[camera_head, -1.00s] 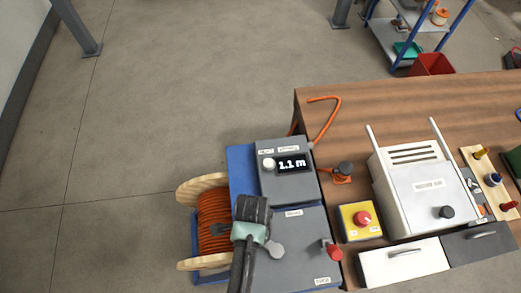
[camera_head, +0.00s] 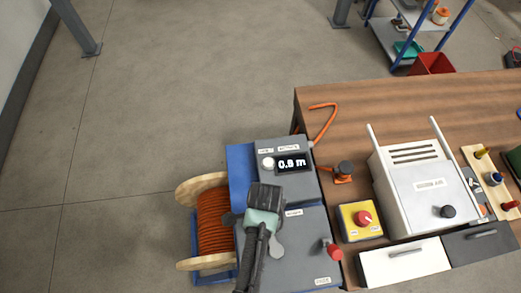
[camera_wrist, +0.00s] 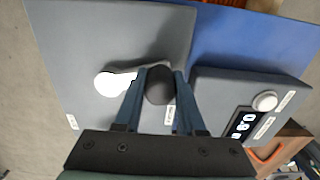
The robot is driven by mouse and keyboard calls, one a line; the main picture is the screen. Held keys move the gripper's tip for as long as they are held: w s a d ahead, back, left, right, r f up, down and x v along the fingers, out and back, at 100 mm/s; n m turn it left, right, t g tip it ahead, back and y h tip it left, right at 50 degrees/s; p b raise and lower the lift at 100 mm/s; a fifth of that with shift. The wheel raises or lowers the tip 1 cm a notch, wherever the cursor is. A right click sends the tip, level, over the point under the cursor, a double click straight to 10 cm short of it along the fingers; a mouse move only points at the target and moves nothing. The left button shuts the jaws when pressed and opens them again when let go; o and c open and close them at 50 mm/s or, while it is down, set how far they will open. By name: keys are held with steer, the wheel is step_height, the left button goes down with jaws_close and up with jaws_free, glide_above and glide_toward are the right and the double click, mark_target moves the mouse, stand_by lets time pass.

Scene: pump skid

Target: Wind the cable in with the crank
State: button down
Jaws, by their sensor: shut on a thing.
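My gripper (camera_wrist: 158,90) is shut on the dark round knob (camera_wrist: 160,82) of the crank, with one finger on each side of it. The crank's pale arm (camera_wrist: 113,84) shows to the left of the knob in the wrist view. In the head view my gripper (camera_head: 265,200) is over the grey winder box (camera_head: 310,225) and hides most of the crank. The drum of orange cable (camera_head: 213,225) with wooden flanges stands left of the box. The display (camera_head: 293,163) reads about 0.9 m. Orange cable (camera_head: 325,122) lies on the bench beyond the box.
A red-handled lever (camera_head: 333,251) stands at the box's right side. Further right are a yellow box with a red knob (camera_head: 362,218), a small orange-and-black part (camera_head: 343,172) and a white machine (camera_head: 425,185). The floor left of the drum is clear.

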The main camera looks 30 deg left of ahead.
steer(key=shift+w+d, duration=0.7)
steer(key=shift+d, duration=0.05)
steer(key=shift+w+d, duration=0.4)
steer(key=shift+d, duration=0.3)
steer(key=shift+w+d, duration=0.2)
steer(key=shift+d, duration=0.65)
steer(key=shift+w+d, duration=0.15)
steer(key=shift+d, duration=0.65)
steer(key=shift+s+d+p, duration=0.15)
steer(key=shift+d+p, duration=0.1)
steer(key=shift+d, duration=0.45)
steer(key=shift+s+d+p, duration=0.15)
steer(key=shift+d+p, duration=0.1)
steer(key=shift+d, duration=0.4)
steer(key=shift+s+d+p, duration=0.5)
steer(key=shift+s+d, duration=0.1)
steer(key=shift+d, duration=0.35)
steer(key=shift+s+d+p, duration=0.45)
steer(key=shift+s+d, duration=0.2)
steer(key=shift+s, duration=0.1)
